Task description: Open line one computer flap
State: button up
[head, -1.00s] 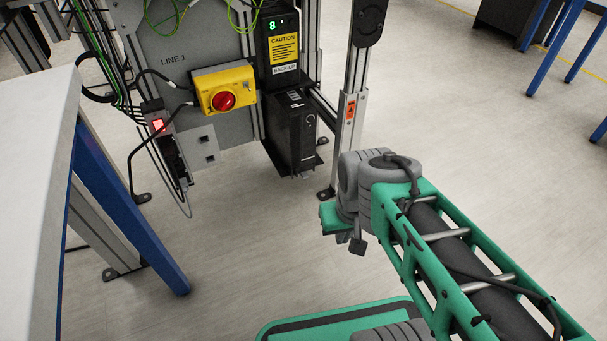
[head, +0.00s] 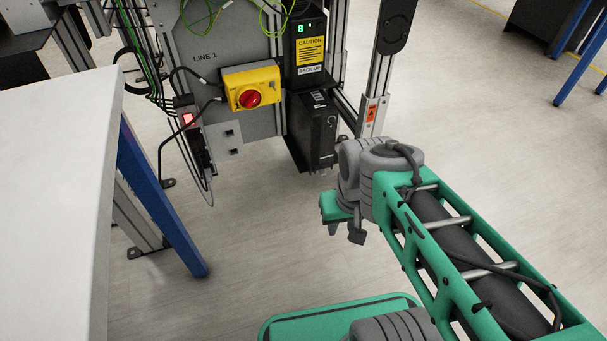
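The line one panel (head: 205,70), a grey plate marked LINE 1, stands at the upper left of the head view. A black computer box (head: 318,135) sits low at its right side, below a black back-up unit (head: 308,48) with a yellow caution label. The computer's flap cannot be made out clearly at this size. My gripper (head: 340,228) hangs at the end of my green arm, in front of and below the computer, apart from it. Its fingers are small and partly hidden, so their opening is unclear.
A yellow box with a red rotary switch (head: 250,98) is on the panel. A white table (head: 55,200) with a blue leg (head: 165,205) fills the left side. A metal post (head: 380,75) stands right of the computer. The floor between is clear.

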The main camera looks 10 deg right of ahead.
aim_at(314, 169)
jog(key=u, duration=2.2)
jog(key=k, duration=1.35)
jog(key=z, duration=0.7)
jog(key=i, duration=0.95)
